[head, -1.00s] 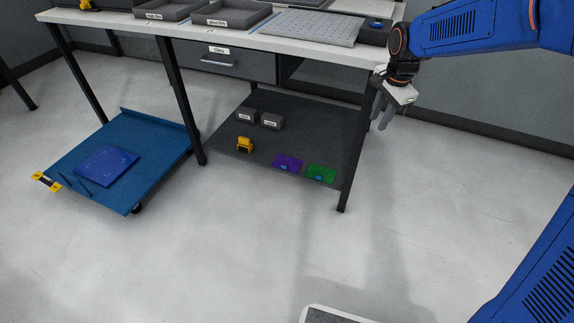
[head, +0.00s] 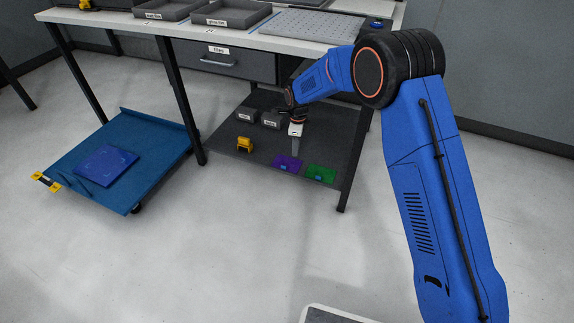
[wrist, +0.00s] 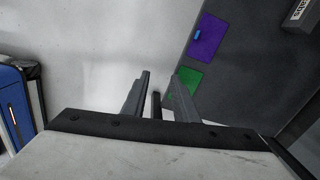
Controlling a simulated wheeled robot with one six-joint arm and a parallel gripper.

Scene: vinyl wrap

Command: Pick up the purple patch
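The purple patch (head: 287,164) lies flat on the dark lower shelf of the workbench, near its front edge, with a small light-blue piece on it. It also shows in the wrist view (wrist: 207,38), beyond and right of the fingertips. My gripper (head: 295,142) is in front of the shelf area, above and apart from the purple patch. In the wrist view my gripper (wrist: 160,85) has its two fingers spread with nothing between them. A green patch (head: 321,174) lies right beside the purple one; in the wrist view a finger partly covers it.
The lower shelf (head: 225,142) also holds a yellow object (head: 245,144) and small grey labelled bins (head: 246,115). The bench top (head: 300,43) and a front leg (head: 354,165) bound the space. A blue cart (head: 120,205) stands at left. Floor in front is clear.

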